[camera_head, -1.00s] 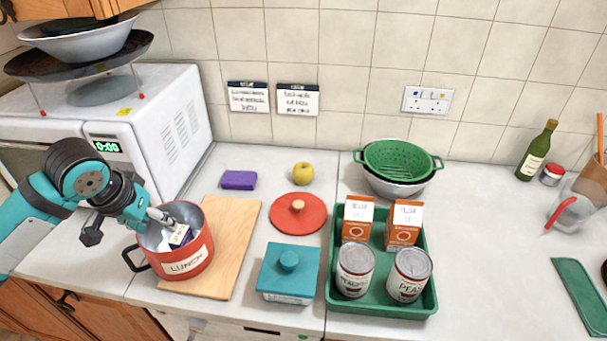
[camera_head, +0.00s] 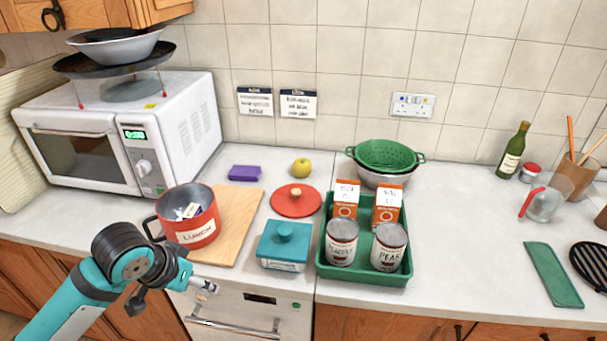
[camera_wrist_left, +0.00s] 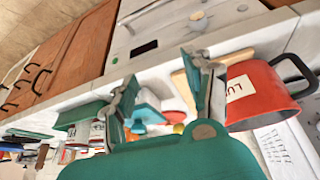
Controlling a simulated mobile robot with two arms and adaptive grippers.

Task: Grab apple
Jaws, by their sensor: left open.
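The yellow-green apple (camera_head: 301,168) sits on the worktop near the tiled wall, behind the red lid (camera_head: 296,200). In the left wrist view a small yellow spot (camera_wrist_left: 178,128) beyond the fingers looks like the apple, mostly hidden. My left gripper (camera_head: 207,288) is low in front of the worktop's front edge, before the oven, well apart from the apple. In the left wrist view its two fingers (camera_wrist_left: 163,75) are spread with nothing between them. My right gripper is not in view.
A purple block (camera_head: 244,173) lies left of the apple.

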